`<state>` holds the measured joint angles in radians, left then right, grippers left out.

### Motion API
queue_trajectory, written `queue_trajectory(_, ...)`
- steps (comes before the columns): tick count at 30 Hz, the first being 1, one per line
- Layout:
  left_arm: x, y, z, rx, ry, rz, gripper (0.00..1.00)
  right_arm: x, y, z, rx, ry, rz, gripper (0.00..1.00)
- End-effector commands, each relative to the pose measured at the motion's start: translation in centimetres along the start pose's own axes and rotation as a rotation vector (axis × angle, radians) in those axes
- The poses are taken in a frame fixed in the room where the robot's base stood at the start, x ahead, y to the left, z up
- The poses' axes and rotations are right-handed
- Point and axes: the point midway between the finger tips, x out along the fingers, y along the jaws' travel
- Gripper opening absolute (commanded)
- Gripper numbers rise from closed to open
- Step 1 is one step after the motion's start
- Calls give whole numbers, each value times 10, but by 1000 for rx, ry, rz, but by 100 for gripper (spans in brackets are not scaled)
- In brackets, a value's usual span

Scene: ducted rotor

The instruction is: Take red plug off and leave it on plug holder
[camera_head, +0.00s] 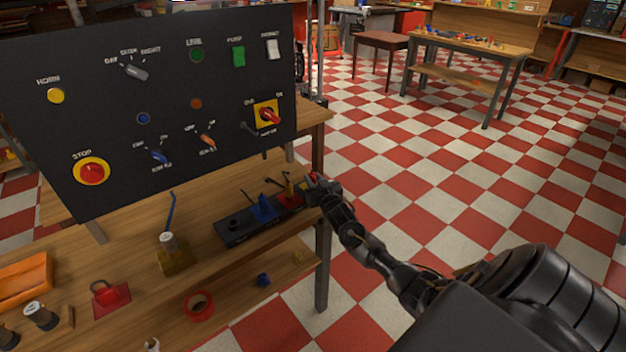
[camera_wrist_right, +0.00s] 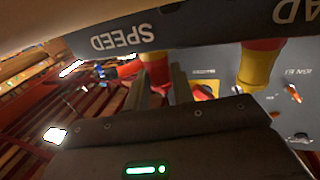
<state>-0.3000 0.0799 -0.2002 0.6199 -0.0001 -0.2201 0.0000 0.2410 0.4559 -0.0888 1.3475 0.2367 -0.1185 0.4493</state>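A black strip (camera_head: 228,235) lies on the wooden bench and holds a blue plug (camera_head: 262,207). A red plug (camera_head: 291,196) with yellow on it stands near its right end. My right gripper (camera_head: 316,188) is at that right end. In the right wrist view, a red and yellow plug (camera_wrist_right: 154,68) sits under the label "SPEED". My right gripper's two fingers (camera_wrist_right: 160,88) are apart, with this plug at their tips. Contact is hard to judge. A second yellow and red plug (camera_wrist_right: 259,66) is farther right. I cannot tell which part is the plug holder. My left gripper is out of view.
A dark control panel (camera_head: 170,50) with several buttons and switches stands behind the strip. The checkered floor to the right is open.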

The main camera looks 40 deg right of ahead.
Motion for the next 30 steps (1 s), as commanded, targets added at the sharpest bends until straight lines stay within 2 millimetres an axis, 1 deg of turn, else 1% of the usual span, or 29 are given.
queue_trajectory(1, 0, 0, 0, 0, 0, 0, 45, 0, 0, 0, 0, 0, 0, 15)
queue_trajectory(4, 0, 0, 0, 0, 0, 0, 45, 0, 0, 0, 0, 0, 0, 2)
queue_trajectory(11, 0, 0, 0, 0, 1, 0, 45, 0, 0, -1, 0, 0, 0, 1)
queue_trajectory(14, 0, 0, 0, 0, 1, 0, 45, 0, 0, -4, 0, 1, 0, 1)
queue_trajectory(16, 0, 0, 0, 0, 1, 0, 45, 0, 0, -10, 0, 3, 0, 1)
queue_trajectory(19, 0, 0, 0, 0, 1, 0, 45, 0, 1, -24, 0, 6, -1, 1)
queue_trajectory(21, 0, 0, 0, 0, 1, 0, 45, -1, 1, -36, -1, 6, -1, 1)
queue_trajectory(23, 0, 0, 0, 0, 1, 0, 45, -11, 2, -44, 0, 5, -2, 1)
queue_trajectory(29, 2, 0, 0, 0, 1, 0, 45, -48, 7, -88, -2, 5, -3, 1)
queue_trajectory(30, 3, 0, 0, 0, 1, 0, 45, -56, 8, -94, -2, 4, -3, 1)
